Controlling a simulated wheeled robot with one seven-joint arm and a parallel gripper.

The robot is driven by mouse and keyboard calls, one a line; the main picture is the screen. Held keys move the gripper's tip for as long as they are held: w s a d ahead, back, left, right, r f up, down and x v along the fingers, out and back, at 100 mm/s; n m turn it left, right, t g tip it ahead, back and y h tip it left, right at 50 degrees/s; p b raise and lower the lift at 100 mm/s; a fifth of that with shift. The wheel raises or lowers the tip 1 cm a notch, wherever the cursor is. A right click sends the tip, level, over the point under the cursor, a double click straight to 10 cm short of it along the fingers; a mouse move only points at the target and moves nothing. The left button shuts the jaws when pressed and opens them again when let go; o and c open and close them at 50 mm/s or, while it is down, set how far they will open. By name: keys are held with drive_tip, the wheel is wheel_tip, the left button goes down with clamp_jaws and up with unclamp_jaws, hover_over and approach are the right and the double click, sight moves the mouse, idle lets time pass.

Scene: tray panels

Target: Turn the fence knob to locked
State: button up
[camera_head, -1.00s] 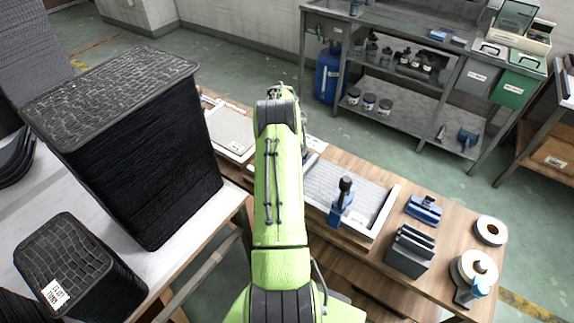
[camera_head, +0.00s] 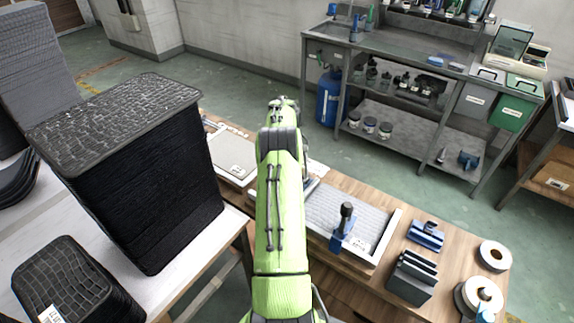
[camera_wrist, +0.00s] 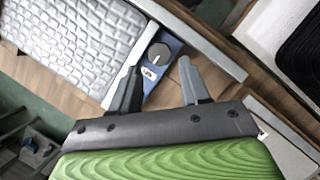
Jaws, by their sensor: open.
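In the wrist view, a round grey fence knob (camera_wrist: 157,55) with a lighter pointer line sits on a blue fence block (camera_wrist: 172,42), beside the tray holding a silvery textured panel (camera_wrist: 85,35). A small white label lies under the knob; its text is too small to read. My gripper (camera_wrist: 160,66) is open and empty. Its two dark fingers reach toward the knob, one on each side in the picture; I cannot tell the height gap. In the head view, my green arm hides the knob and gripper; the tray (camera_head: 387,238) shows right of the arm.
A blue tool with a black handle (camera_head: 345,222) stands at the tray's front edge. A black slotted holder (camera_head: 412,278), a blue block (camera_head: 426,235) and tape rolls (camera_head: 494,255) are to the right. A tall black stack (camera_head: 150,180) stands left of the arm.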

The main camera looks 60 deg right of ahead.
drive_tip(key=p+v, duration=0.8)
drive_tip(key=shift+a+f, duration=0.15)
idle(0.5)
